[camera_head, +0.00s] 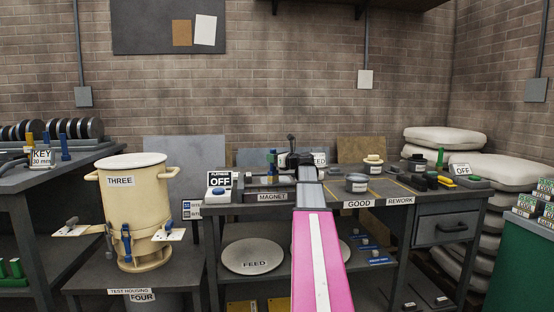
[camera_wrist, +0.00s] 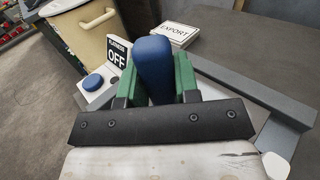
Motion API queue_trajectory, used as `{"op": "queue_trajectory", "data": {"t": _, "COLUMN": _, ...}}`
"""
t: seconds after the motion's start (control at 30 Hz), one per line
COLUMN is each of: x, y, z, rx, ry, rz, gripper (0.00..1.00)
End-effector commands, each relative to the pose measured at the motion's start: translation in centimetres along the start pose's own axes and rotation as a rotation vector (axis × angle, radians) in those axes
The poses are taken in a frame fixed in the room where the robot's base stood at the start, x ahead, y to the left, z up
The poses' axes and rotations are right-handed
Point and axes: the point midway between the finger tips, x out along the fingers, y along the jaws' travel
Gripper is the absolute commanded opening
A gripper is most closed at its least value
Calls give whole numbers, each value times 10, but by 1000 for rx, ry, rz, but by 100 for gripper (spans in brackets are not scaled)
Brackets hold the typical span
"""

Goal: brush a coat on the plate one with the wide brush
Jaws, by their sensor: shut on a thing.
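My gripper (camera_wrist: 160,85) is shut on a blue rounded handle (camera_wrist: 153,62), held between its two green fingers in the wrist view. The handle is seen nearly end on. Its lower end is hidden, so I cannot tell whether it is the wide brush. In the head view the handle (camera_head: 271,158) shows small above the middle bench, by the sign marked MAGNET (camera_head: 272,197); my pink arm hides part of that area. I cannot make out a plate marked one in either view.
A box marked OFF with a blue button (camera_wrist: 93,82) and a white block marked EXPORT (camera_wrist: 173,32) stand near the gripper. A cream pot marked THREE (camera_head: 135,205) stands left. A tub (camera_head: 357,183) sits behind the GOOD label. A round FEED disc (camera_head: 253,254) lies on the shelf.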

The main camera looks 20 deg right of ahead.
Motion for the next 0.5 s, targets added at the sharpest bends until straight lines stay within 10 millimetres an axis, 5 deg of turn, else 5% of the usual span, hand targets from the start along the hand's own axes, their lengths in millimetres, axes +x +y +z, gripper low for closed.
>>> {"op": "queue_trajectory", "data": {"t": 0.5, "x": 23, "y": 23, "z": 0, "rx": 0, "ry": 1, "rz": 2, "gripper": 0}}
